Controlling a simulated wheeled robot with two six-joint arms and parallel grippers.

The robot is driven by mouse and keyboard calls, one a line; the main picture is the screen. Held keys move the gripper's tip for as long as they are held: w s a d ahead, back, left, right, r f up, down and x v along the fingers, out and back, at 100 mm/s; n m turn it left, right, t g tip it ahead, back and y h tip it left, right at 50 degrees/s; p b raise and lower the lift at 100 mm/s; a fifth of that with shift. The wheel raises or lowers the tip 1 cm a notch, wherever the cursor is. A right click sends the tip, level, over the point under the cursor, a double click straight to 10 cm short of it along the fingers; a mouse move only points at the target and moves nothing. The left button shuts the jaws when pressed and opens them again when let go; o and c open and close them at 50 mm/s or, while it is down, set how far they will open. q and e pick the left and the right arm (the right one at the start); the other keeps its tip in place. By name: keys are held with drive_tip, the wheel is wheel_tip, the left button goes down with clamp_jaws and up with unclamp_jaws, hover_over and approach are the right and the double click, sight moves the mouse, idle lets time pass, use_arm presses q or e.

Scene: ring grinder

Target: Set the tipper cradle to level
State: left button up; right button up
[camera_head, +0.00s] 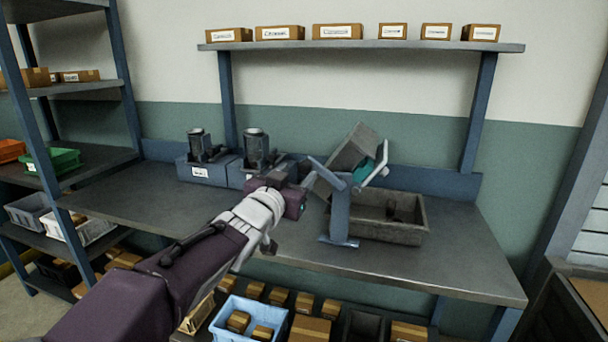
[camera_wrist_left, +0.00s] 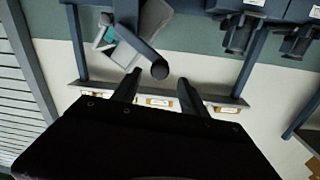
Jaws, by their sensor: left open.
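The tipper cradle (camera_head: 352,150) is a grey box, steeply tilted, on a blue-grey stand (camera_head: 340,212) on the bench. A teal piece (camera_head: 367,173) shows at its lower right side. A blue-grey lever bar (camera_head: 322,170) sticks out to the upper left from the top of the stand. In the left wrist view, which is upside down, the lever bar (camera_wrist_left: 136,45) ends in a round tip just beyond and between my fingers. My left gripper (camera_wrist_left: 158,90) is open and empty. In the head view my left gripper (camera_head: 305,183) is left of the stand; its fingertips are hard to make out.
A grey trough (camera_head: 405,230) stands right of the stand, under the cradle. Two machines with dark cylinders (camera_head: 197,143) stand at the bench's back left. A shelf (camera_head: 365,46) with several boxes is above. The bench's front right (camera_head: 455,265) is clear.

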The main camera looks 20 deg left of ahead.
sight(304, 169)
use_arm(q)
drive_tip(key=w, duration=0.5)
drive_tip(key=shift+w+d, duration=0.15)
drive_tip(key=shift+d, duration=0.15)
clamp_jaws()
drive_tip(key=shift+f, duration=0.15)
idle(0.9)
